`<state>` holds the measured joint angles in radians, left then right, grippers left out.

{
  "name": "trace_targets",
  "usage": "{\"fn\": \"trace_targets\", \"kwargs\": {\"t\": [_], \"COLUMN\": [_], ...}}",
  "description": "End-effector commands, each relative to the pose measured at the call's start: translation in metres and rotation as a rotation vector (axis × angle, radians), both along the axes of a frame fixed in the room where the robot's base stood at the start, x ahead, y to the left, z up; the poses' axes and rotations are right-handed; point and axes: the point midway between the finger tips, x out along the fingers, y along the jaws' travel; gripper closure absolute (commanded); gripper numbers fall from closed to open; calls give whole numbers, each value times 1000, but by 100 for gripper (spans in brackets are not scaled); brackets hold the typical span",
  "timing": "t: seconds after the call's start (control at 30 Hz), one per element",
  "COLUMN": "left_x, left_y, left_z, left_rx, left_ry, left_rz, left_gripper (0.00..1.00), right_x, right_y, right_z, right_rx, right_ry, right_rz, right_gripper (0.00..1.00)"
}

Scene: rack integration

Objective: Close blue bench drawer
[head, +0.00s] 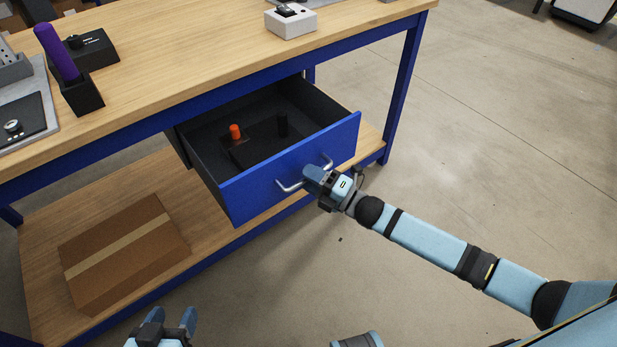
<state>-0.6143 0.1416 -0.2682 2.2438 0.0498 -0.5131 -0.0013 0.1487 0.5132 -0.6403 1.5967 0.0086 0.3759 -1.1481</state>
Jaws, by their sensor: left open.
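The blue bench drawer (252,182) is pulled out from under the bench top, with its dark inside showing. It has a silver bar handle (289,187) on its front. My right gripper (312,176) is at the handle and covers its middle; its fingertips are hidden, so I cannot tell whether it grips the bar. My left gripper (172,319) is low at the bottom edge, open and empty, well apart from the drawer.
A cardboard box (125,252) lies on the lower shelf (206,213). The bench top (190,72) holds a purple-handled tool (57,52) and a white box (291,22).

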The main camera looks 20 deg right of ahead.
Motion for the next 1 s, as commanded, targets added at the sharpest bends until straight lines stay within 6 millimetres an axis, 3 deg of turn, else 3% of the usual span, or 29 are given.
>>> {"fn": "trace_targets", "kwargs": {"t": [0.37, 0.53, 0.57, 0.83, 1.0], "left_x": [0, 0, 0, 0, 0], "left_y": [0, 0, 0, 0, 0], "left_z": [2, 2, 2, 1, -4], "left_rx": [-2, -2, -2, -1, -4], "left_ry": [-5, -5, -5, -4, -3], "left_rz": [0, 0, 0, 0, -1], "left_gripper": [42, 42, 42, 42, 42], "right_x": [5, 4, 4, 7, 21], "right_y": [4, 4, 4, 5, 10], "right_z": [1, 1, 1, 1, 0], "right_rx": [-1, -1, -1, -1, 1], "right_ry": [1, 1, 1, -1, -2], "right_rz": [0, 0, 0, 0, 0], "right_gripper": [60, 97, 100, 100, 100]}}
